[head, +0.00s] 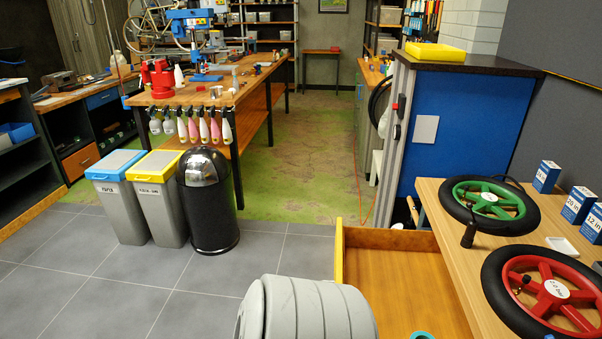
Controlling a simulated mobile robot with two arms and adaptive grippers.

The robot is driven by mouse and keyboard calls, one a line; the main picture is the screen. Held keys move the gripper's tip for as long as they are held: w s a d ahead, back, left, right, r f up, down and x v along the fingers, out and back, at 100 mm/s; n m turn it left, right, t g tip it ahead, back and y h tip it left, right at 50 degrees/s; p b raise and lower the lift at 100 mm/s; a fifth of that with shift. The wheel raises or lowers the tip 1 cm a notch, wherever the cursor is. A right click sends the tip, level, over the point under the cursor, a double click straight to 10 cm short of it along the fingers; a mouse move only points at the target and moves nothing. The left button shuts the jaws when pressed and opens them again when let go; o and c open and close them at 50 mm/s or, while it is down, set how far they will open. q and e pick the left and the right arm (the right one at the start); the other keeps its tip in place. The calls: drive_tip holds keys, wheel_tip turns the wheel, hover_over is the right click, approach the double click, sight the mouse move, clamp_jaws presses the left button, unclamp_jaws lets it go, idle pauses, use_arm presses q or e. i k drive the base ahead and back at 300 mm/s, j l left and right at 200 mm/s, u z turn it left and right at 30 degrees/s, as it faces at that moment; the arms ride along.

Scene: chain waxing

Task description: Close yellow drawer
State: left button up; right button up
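The yellow drawer is pulled out from under the wooden bench on the right. Its yellow front (339,262) shows as a thin edge facing left, and its bare wooden inside (395,270) is open to view. A small part of a teal object (422,336) shows at the bottom edge of the picture, at the drawer; I cannot tell what it is. The near part of the drawer is cut off by the picture's lower edge. Neither of my grippers is in view. A grey ribbed rounded part, apparently my own arm, shows at the bottom centre, left of the drawer.
The bench top (452,231) carries a green-rimmed wheel (489,201), a red-rimmed wheel (552,290) and blue boxes (577,205). A blue cabinet (455,135) stands behind the drawer. A black bin (207,200) and two grey bins stand left. Grey floor is clear between.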

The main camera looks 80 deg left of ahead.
sight(404, 276)
drive_tip(key=u, duration=0.45)
drive_tip(key=j+u, duration=0.15)
drive_tip(key=u, duration=0.8)
drive_tip(key=j+u, duration=0.15)
drive_tip(key=u, duration=0.3)
drive_tip(key=i+j+u, duration=0.25)
